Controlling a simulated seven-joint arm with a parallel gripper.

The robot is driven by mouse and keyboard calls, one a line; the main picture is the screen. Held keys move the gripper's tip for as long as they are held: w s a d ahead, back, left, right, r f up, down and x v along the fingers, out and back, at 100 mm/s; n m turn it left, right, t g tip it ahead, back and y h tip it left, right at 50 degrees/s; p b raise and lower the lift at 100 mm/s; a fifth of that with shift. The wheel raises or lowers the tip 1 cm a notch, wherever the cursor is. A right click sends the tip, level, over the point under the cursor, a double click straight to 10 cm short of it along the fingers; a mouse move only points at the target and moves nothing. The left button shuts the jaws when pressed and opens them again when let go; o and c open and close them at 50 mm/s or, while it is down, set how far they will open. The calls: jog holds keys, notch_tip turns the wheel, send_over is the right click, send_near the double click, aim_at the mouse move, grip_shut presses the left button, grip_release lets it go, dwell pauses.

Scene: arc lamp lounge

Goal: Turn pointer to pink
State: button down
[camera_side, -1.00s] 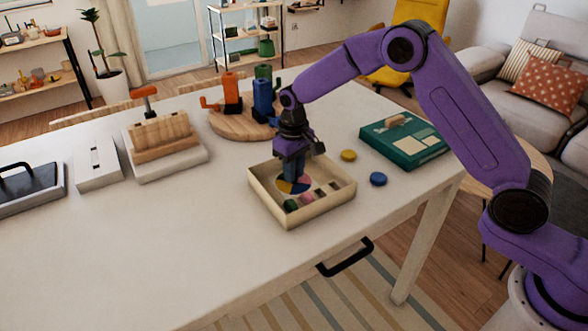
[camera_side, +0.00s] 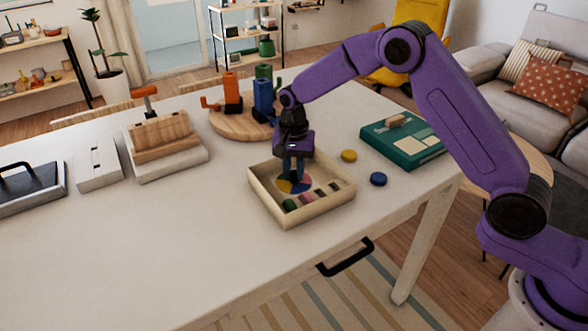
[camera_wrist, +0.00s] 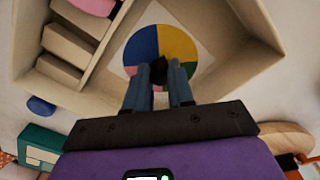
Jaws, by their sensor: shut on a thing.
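A shallow cream box (camera_side: 322,208) on the white table holds a round dial (camera_side: 284,186) with colored sectors. In the wrist view the dial shows a blue sector (camera_wrist: 142,44), a yellow sector (camera_wrist: 178,42) and a strip of pink (camera_wrist: 131,71). My gripper (camera_side: 294,180) points down into the box over the dial. In the wrist view my gripper's blue fingers (camera_wrist: 160,76) are close together at the dial's near part, shut on the pointer. The pointer is mostly hidden by the fingers, so I cannot tell which sector it faces.
The box's walls stand close around the fingers, and divided slots (camera_wrist: 62,52) lie beside the dial. A yellow disc (camera_side: 348,155), a blue disc (camera_side: 378,179) and a green case (camera_side: 405,143) are to the right. The table's front left is clear.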

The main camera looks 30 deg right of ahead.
aim_at(293, 172)
jog(key=m, duration=0.3)
jog(key=shift+m, duration=0.3)
dwell(1.0)
jog(key=c, duration=1)
grip_release()
jog(key=shift+o, duration=0.2)
notch_tip(293, 172, up, 18)
jog(key=shift+f, duration=0.25)
